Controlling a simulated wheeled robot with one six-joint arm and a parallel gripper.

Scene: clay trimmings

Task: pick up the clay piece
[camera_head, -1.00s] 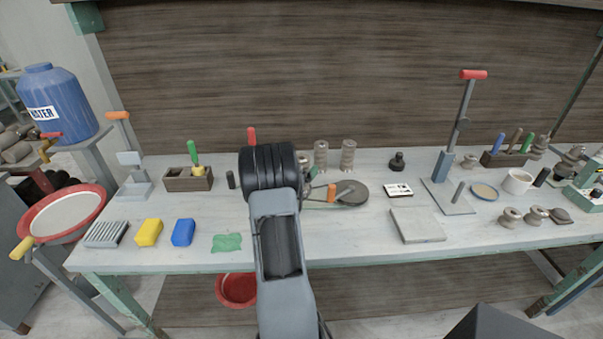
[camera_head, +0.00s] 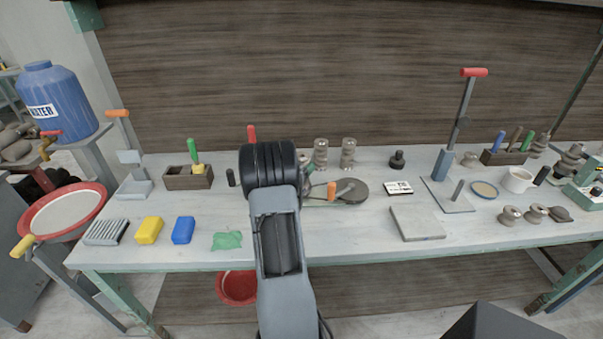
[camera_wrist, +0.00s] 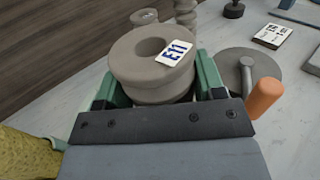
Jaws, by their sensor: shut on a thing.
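The clay piece (camera_wrist: 140,68) is a grey-brown, thick round body with a hole in its top and a label reading "E11". It shows large in the wrist view. My gripper (camera_wrist: 157,82) has a green finger on each side of the clay piece and is shut on it. Whether the piece touches the tabletop or hangs just above it, I cannot tell.
A grey disc (camera_wrist: 238,72) with an orange-handled tool (camera_wrist: 264,97) lies close on the right in the wrist view. Two ribbed clay columns (camera_head: 348,155) stand behind. The bench (camera_head: 340,240) is clear in front of the disc. A grey slab (camera_head: 418,222) lies further right.

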